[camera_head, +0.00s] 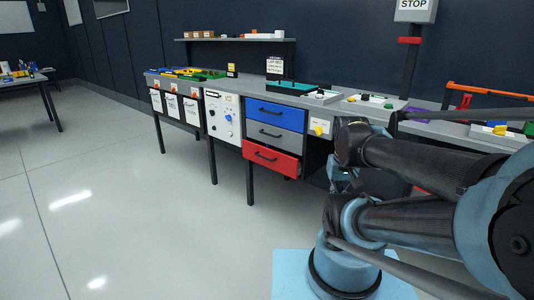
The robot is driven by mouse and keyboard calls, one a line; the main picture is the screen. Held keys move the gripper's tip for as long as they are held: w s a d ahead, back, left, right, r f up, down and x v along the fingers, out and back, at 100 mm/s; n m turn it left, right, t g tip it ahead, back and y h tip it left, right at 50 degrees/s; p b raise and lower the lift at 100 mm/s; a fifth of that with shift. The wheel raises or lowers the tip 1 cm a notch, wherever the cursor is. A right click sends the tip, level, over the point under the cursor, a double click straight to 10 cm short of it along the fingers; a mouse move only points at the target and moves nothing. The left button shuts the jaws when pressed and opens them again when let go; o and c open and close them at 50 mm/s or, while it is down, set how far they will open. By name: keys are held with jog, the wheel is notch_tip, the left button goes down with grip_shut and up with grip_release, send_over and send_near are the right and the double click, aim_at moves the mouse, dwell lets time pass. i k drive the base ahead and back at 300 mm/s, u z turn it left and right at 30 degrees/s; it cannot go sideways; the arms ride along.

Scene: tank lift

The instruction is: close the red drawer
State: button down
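The red drawer (271,159) is the lowest of three stacked drawers in the workbench, under a blue drawer (275,114) and a grey drawer (277,136). It sticks out in front of the two above it, so it stands partly open. Its dark handle (265,156) faces the room. The end of my arm is right of the drawers, apart from the red drawer in the picture. My gripper (343,179) seems to be the small blue and dark part below the wrist. It is partly hidden by my arm, and its fingers cannot be made out.
A white panel with knobs (222,117) and white bins (173,106) are left of the drawers. The workbench top (335,101) carries trays and small parts. A bench leg (250,183) stands below the red drawer. The floor (150,220) at the front left is clear.

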aim_at(288, 164)
jog(key=i, duration=1)
